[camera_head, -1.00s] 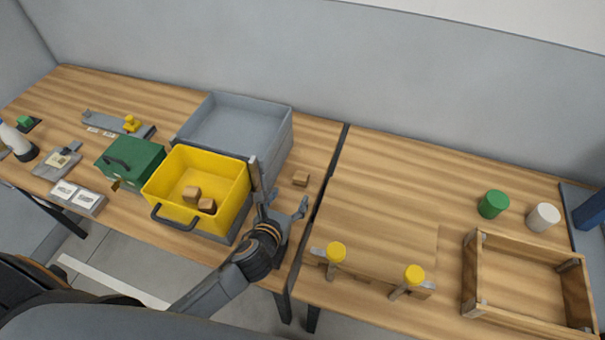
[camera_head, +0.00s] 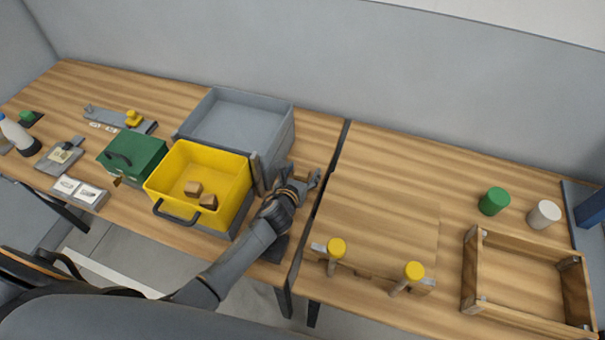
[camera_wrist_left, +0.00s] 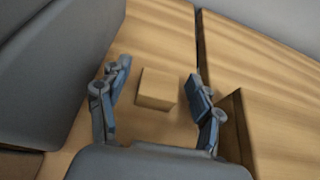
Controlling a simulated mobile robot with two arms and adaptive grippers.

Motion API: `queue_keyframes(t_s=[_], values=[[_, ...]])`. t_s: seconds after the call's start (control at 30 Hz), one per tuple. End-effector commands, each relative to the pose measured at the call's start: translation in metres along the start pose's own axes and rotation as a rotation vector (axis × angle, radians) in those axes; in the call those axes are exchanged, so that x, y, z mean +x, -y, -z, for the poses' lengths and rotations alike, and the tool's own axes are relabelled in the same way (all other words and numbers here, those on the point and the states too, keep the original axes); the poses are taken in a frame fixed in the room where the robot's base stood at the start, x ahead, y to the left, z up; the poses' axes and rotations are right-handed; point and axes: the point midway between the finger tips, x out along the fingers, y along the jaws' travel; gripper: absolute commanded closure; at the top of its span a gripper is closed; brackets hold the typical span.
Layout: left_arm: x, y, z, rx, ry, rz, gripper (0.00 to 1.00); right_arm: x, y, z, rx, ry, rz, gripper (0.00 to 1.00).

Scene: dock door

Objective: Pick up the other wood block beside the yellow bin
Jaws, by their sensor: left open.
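The wood block (camera_wrist_left: 157,88) shows in the left wrist view, lying on the table between the two fingers of my left gripper (camera_wrist_left: 152,93). The fingers are open and stand apart from it on both sides. In the head view my left gripper (camera_head: 302,178) is right of the yellow bin (camera_head: 169,170) and hides the block. The yellow bin holds two wood blocks (camera_head: 194,188). My right gripper is not in view.
A grey open bin (camera_head: 287,135) stands behind the yellow bin, close to my left gripper. A green box (camera_head: 143,150) is to the left. A gap between tables runs just right of the gripper. A wooden frame (camera_head: 468,270) and yellow-topped pegs (camera_head: 336,246) are on the right table.

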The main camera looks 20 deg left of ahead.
Motion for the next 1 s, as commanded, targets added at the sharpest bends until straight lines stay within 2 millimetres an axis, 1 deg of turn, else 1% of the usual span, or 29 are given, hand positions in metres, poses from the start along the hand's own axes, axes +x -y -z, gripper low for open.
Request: queue_keyframes(t_s=[0.13,0.17,0.2,0.27,0.3,0.37,0.77,0.87,0.97,1.0], values=[[0.000,0.000,0.000,0.000,0.000,0.000,0.35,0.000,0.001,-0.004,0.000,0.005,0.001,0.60],[0.000,0.000,0.000,0.001,0.000,0.000,0.41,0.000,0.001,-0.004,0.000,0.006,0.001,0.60],[0.000,0.000,0.000,0.001,0.000,0.000,0.49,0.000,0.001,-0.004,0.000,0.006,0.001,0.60],[0.000,0.000,0.000,0.001,0.000,0.000,0.61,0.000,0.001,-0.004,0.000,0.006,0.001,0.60],[0.000,0.000,0.000,0.001,0.000,0.000,0.70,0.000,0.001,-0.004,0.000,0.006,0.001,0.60],[-0.001,0.000,0.000,0.001,0.000,0.000,0.81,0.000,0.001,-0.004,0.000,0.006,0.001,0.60],[-0.001,-0.001,-0.001,0.001,0.000,0.000,0.82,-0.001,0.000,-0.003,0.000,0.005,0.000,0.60],[-0.003,-0.001,-0.007,0.003,0.003,0.001,0.82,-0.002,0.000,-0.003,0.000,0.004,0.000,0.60],[-0.008,-0.001,-0.018,0.006,0.004,0.001,0.82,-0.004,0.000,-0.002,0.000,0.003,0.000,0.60],[-0.010,-0.001,-0.025,0.006,0.006,0.001,0.82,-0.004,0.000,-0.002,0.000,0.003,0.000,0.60]])
